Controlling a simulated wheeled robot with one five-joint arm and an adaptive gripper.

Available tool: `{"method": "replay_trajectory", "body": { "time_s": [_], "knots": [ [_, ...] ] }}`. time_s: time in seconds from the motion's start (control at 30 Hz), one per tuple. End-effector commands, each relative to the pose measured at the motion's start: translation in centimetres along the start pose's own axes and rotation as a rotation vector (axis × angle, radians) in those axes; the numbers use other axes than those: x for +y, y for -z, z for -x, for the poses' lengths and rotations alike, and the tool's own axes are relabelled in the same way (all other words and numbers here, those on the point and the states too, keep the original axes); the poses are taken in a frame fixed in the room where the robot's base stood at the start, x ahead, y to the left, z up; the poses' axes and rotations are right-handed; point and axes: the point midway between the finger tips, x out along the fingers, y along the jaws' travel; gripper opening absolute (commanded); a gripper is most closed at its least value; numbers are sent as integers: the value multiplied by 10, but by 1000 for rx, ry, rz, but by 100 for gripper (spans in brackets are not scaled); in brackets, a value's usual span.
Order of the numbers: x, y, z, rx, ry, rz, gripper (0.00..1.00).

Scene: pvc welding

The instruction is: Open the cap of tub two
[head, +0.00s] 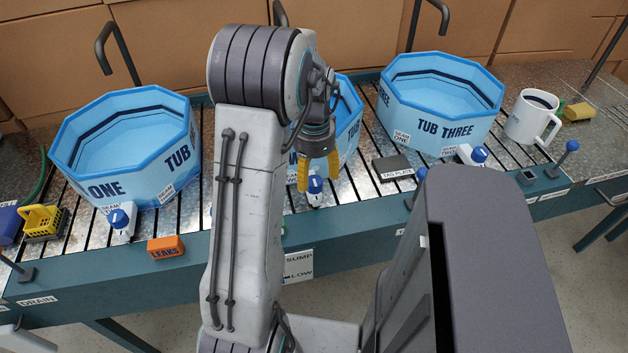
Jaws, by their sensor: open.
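Tub two (348,138) is a light blue octagonal tub in the middle of the bench, mostly hidden behind my arm. A small white fitting with a blue cap (315,184) sits at its front foot. My gripper (319,178) has yellow fingers pointing down and is open. In the picture its fingers stand on either side of the cap, with nothing seen held between them. I cannot tell whether they touch the cap or how far above it they are.
Tub one (98,178) stands left and tub three (445,124) right, each with its own blue-capped fitting. An orange leaks block (165,247), a dark tag plate (392,167), a white mug (530,118) and a yellow basket (42,221) are also on the slatted bench.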

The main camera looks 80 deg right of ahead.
Motion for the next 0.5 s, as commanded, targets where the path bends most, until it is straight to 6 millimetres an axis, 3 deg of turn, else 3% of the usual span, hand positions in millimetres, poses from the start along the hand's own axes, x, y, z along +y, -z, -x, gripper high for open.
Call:
{"method": "replay_trajectory", "body": {
  "time_s": [0.2,0.5],
  "knots": [
    [0,0,-21,-1,-1,1,63],
    [0,0,-28,0,0,1,63]
  ]
}}
